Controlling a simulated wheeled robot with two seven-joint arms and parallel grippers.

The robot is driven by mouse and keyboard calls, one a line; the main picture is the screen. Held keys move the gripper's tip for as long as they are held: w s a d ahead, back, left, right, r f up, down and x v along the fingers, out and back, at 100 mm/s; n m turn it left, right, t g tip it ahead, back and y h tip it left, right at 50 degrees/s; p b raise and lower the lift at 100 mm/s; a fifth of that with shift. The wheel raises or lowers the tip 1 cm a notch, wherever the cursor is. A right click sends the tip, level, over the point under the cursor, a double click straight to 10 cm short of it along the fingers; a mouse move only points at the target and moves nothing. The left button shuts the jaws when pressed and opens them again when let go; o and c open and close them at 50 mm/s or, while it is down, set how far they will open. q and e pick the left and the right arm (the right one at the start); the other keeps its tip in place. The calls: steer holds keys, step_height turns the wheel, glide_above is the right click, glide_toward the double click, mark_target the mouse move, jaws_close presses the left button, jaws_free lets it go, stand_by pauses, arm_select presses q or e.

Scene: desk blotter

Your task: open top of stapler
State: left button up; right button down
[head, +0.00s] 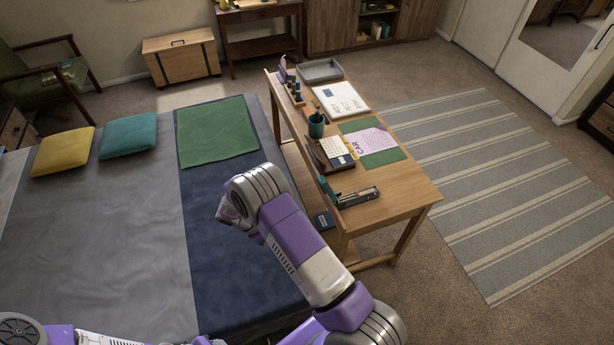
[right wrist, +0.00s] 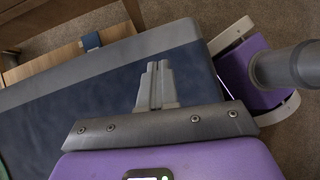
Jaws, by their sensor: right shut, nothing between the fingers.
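The stapler (head: 357,198) lies on the near end of the wooden desk in the head view, long and dark with grey. A teal piece (head: 327,189) stands tilted up at its left end; at this size I cannot tell for certain whether it is the stapler's raised top. My right gripper (right wrist: 157,84) is shut and empty in the right wrist view, above the dark blue bed cover and apart from the stapler. The stapler cannot be made out in the right wrist view. My left gripper is not in view.
The desk (head: 408,200) also holds a green cup (head: 316,126), a calculator-like item (head: 331,148), papers and a grey tray (head: 320,71). A dark blue book (head: 324,221) is low beside the desk. The bed (head: 120,230) fills the left. Striped rug lies right.

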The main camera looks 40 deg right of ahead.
steer(key=w+d+r+n+h+p, duration=0.1)
steer(key=w+d+r+h, duration=0.2)
steer(key=r, duration=0.5)
steer(key=w+r+n+h, duration=0.1)
steer(key=w+r+h, duration=0.35)
steer(key=r, duration=0.35)
steer(key=r+p+x, duration=0.1)
steer(key=x, duration=1.1)
steer(key=shift+w+d+r+y+p, duration=0.25)
steer(key=shift+d+y+p, duration=0.1)
steer(key=shift+d, duration=0.4)
